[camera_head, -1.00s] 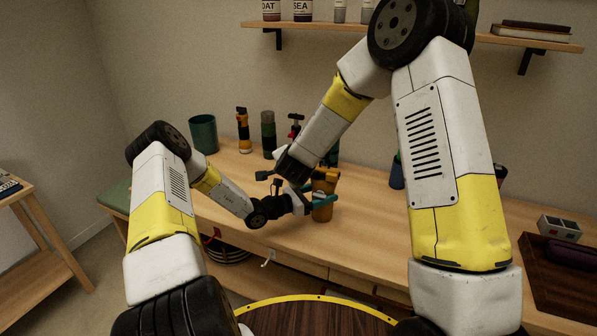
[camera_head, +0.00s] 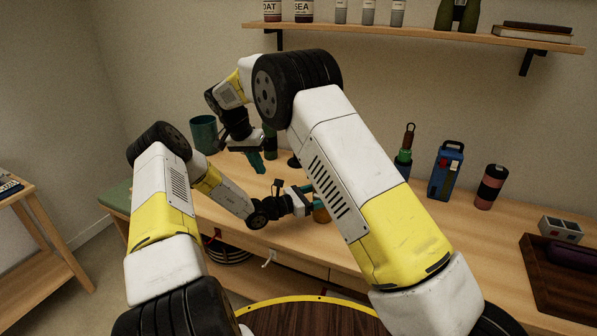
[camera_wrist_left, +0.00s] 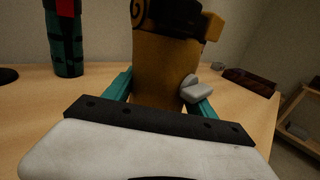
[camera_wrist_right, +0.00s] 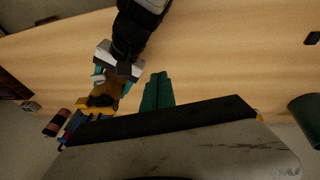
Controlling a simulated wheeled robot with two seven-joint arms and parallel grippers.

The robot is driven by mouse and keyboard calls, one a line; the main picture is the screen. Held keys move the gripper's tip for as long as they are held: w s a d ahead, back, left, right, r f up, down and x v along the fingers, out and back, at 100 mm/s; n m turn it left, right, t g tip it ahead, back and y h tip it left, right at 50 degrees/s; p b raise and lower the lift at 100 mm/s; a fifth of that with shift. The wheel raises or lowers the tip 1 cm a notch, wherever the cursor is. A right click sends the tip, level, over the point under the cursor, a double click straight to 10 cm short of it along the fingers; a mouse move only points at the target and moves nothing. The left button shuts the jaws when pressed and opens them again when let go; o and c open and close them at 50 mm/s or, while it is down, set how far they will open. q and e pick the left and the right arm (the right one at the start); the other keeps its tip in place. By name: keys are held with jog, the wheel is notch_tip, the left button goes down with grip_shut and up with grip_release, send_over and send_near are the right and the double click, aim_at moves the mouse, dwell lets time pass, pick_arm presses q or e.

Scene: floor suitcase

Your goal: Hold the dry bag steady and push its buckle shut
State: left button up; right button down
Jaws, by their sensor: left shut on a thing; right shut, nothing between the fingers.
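The dry bag (camera_wrist_left: 165,65) is mustard-orange with a dark rolled top (camera_wrist_left: 172,15), whose coiled end shows in the left wrist view. It stands upright on the bench; only its lower part (camera_head: 321,215) shows in the head view. My left gripper (camera_head: 312,203) is shut around its body, a teal finger on each side. My right gripper (camera_head: 255,162) is shut and empty, raised to the left of the bag and apart from it. In the right wrist view its teal fingers (camera_wrist_right: 157,92) are together. I cannot tell whether the buckle is closed.
A teal cup (camera_head: 203,134) stands at the bench's back left. A dark tray (camera_head: 550,270) lies far right. The bench front is mostly clear.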

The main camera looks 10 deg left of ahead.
notch_tip(320, 180, up, 6)
jog(key=d+m+h, duration=0.1)
jog(key=d+h, duration=0.1)
jog(key=h, duration=0.2)
jog(key=shift+s+d+r+t, duration=0.15)
jog(key=shift+d+r+t, duration=0.05)
jog(key=shift+d+t, duration=0.2)
jog(key=w+d+f, duration=0.1)
jog(key=d+f, duration=0.7)
jog(key=d, duration=0.1)
jog(key=shift+w+d, duration=0.2)
jog(key=shift+w, duration=0.05)
jog(key=shift+s+d, duration=0.2)
jog(key=shift+d, duration=0.5)
jog(key=shift+s+d, duration=0.15)
jog(key=shift+d, duration=0.55)
